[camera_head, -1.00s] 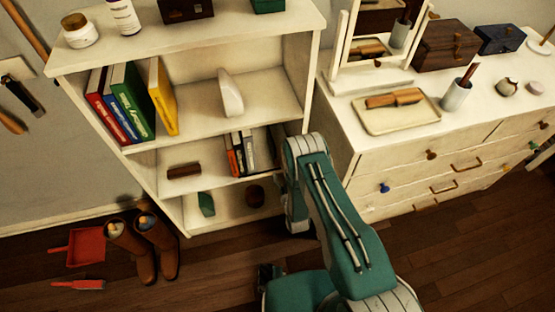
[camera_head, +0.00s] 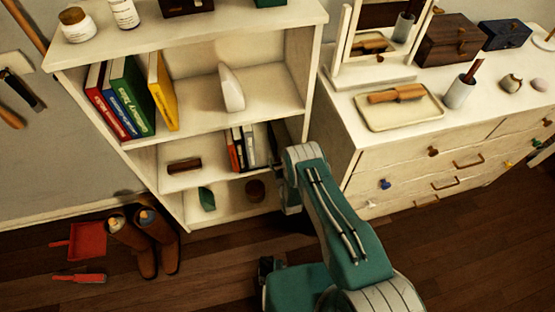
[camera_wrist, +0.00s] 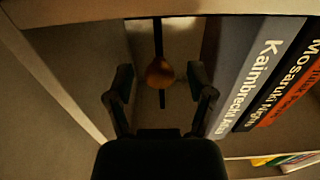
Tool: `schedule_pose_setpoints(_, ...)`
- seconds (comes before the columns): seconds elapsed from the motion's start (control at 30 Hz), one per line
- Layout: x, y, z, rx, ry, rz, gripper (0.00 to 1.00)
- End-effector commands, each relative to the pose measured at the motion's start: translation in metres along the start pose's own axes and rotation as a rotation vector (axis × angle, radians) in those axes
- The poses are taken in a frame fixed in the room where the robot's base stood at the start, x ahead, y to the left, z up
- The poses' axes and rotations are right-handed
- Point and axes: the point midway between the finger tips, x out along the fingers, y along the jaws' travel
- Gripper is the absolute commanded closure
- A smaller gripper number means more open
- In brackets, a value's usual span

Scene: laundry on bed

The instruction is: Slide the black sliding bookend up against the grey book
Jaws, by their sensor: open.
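The black bookend (camera_wrist: 158,38) shows edge-on in the wrist view as a thin upright dark strip with a round wooden knob (camera_wrist: 160,73). My gripper (camera_wrist: 160,88) is open, with one finger on each side of the knob, apart from it. The grey book (camera_wrist: 250,75) stands to the right of the bookend, with a gap between them. My right finger is in front of that gap, close to the book's spine. My arm hides my gripper there.
The shelf's side wall (camera_wrist: 60,75) is to the left in the wrist view. A brown box (camera_head: 184,166) lies on the same shelf in the head view. The white dresser (camera_head: 385,165) stands right of the bookcase.

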Motion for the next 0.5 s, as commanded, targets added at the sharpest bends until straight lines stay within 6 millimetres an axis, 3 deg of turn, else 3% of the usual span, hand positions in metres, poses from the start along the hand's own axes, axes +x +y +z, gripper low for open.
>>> schedule_pose_setpoints(0.33,0.0054,0.0001,0.0001,0.000,-0.001,0.000,0.30)
schedule_pose_setpoints(0.4,0.0054,0.0001,0.0000,0.000,-0.001,0.000,0.62)
schedule_pose_setpoints(0.5,0.0053,0.0000,0.0000,0.000,-0.001,0.000,1.00)
